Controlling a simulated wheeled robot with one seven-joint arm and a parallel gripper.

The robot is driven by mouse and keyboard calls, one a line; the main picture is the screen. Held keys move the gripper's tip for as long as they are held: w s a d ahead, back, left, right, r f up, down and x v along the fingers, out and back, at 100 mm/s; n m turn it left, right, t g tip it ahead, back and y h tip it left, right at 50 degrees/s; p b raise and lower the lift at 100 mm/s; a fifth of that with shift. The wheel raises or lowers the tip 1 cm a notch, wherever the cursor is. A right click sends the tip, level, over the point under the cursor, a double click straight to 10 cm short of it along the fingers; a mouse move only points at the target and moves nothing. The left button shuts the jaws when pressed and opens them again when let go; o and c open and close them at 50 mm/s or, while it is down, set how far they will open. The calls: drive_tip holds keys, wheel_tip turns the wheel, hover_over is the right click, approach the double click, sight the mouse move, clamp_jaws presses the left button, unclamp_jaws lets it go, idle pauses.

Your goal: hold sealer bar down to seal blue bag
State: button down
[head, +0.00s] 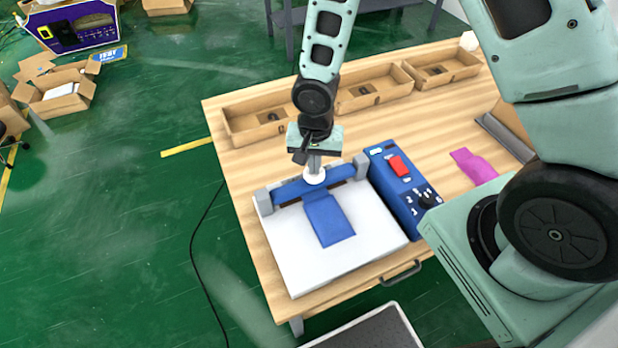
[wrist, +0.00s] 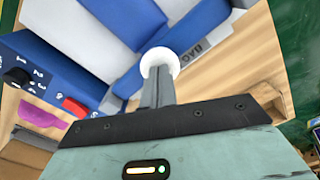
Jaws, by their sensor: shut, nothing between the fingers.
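The sealer is a white plate (head: 285,247) with a blue bar (head: 290,189) across its back between grey end blocks. Its blue control box (head: 393,185) with a red switch (head: 399,166) and a dial stands at its right. The blue bag (head: 329,224) lies flat on the plate, its upper end at the bar; it also shows in the wrist view (wrist: 120,15). My gripper (head: 314,176) is shut and empty, pointing down at the bar's white round knob (wrist: 160,61). The fingertips are at the knob and hide part of it; I cannot tell how firmly they touch.
Several cardboard trays (head: 258,121) stand along the back of the wooden table (head: 232,172). A magenta bag (head: 473,166) lies right of the control box, near a grey-edged box (head: 505,137). A black handle (head: 401,274) sits at the front edge.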

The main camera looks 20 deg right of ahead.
drive_tip(key=shift+f+b, duration=0.85)
drive_tip(key=shift+f, duration=0.2)
drive_tip(key=shift+s+f, duration=0.15)
drive_tip(key=shift+s, duration=0.05)
idle(1.8)
drive_tip(key=shift+w+r+p, duration=0.2)
drive_tip(key=shift+r+p, duration=3.2)
drive_tip(key=shift+r, duration=1.3)
drive_tip(key=s+a+r+n+b, duration=0.3)
drive_tip(key=s+r+n, duration=0.3)
drive_tip(key=s, duration=0.3)
drive_tip(key=s+a+r+n+b, duration=0.3)
drive_tip(key=s+r+n+b, duration=0.2)
drive_tip(key=s+n, duration=0.2)
drive_tip(key=shift+s+a+r+n+y, duration=0.15)
drive_tip(key=shift+s+r+n+y, duration=0.2)
drive_tip(key=shift+s, duration=0.7)
